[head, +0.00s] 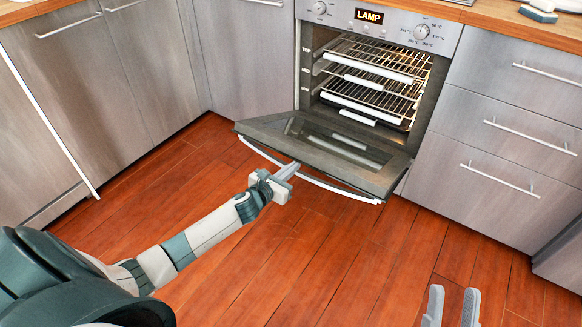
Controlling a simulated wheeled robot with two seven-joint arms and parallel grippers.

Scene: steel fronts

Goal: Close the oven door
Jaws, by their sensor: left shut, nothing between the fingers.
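The oven door (345,152) is hinged at its bottom and hangs open, tilted outward and down from the lit oven (372,75). A white curved handle (340,190) runs along the door's outer edge. My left gripper (290,169) is shut and empty. Its fingertips are at the door's outer edge by the handle, left of the middle; I cannot tell whether they touch it. My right gripper (452,308) shows only its two fingers at the bottom right, apart and with nothing between them, away from the door.
Racks (375,70) are inside the oven, and the control panel (375,22) above reads LAMP. Steel drawers (505,130) stand to the right and steel cupboards (100,75) to the left. The wooden floor (290,270) before the oven is clear.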

